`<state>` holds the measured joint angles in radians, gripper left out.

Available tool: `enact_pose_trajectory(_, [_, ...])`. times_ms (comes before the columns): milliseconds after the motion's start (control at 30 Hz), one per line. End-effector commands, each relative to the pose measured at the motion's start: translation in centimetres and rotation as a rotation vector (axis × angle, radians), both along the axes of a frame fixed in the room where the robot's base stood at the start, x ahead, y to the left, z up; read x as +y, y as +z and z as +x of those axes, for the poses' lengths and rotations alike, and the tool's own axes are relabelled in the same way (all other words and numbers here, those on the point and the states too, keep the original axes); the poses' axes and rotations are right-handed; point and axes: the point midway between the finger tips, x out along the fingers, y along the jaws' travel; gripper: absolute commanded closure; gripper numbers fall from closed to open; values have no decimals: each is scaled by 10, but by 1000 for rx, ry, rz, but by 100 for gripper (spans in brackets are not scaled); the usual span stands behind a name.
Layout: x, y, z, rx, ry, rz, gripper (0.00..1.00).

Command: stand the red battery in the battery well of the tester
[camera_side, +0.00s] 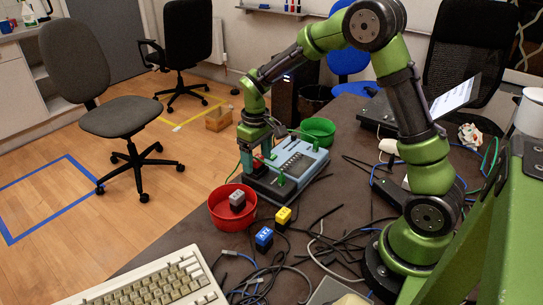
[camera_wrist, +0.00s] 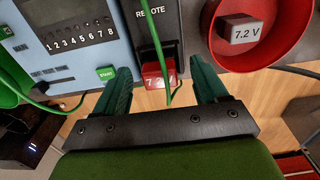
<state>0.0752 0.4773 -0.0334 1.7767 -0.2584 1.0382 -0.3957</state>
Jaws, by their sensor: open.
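The red battery (camera_wrist: 152,76), with a partly visible "7.2" label, is at the end of the dark strip marked REMOTE (camera_wrist: 158,30) on the blue-grey tester (camera_wrist: 65,35). I cannot tell how deep it sits or whether it is fully upright. My gripper (camera_wrist: 160,68) is open, with one green finger on each side of the battery and a visible gap to each. In the side view, my gripper (camera_side: 256,160) is low at the tester's (camera_side: 298,163) near-left end, and only a bit of red shows there.
A red bowl (camera_side: 218,218) with a grey 7.2 V battery (camera_side: 237,201) stands beside the tester. A blue battery (camera_side: 264,237), a yellow battery (camera_side: 283,215) and loose cables lie in front. A green bowl (camera_side: 319,130) is behind. A green cable (camera_wrist: 157,45) crosses near the red battery.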

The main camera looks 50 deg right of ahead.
Motion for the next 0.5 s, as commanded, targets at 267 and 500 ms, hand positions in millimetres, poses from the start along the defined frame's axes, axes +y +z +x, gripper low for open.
enact_pose_trajectory(267, [0, 64, 1, -8, 0, -1, 28])
enact_pose_trajectory(500, [0, 120, 1, -7, 0, -1, 28])
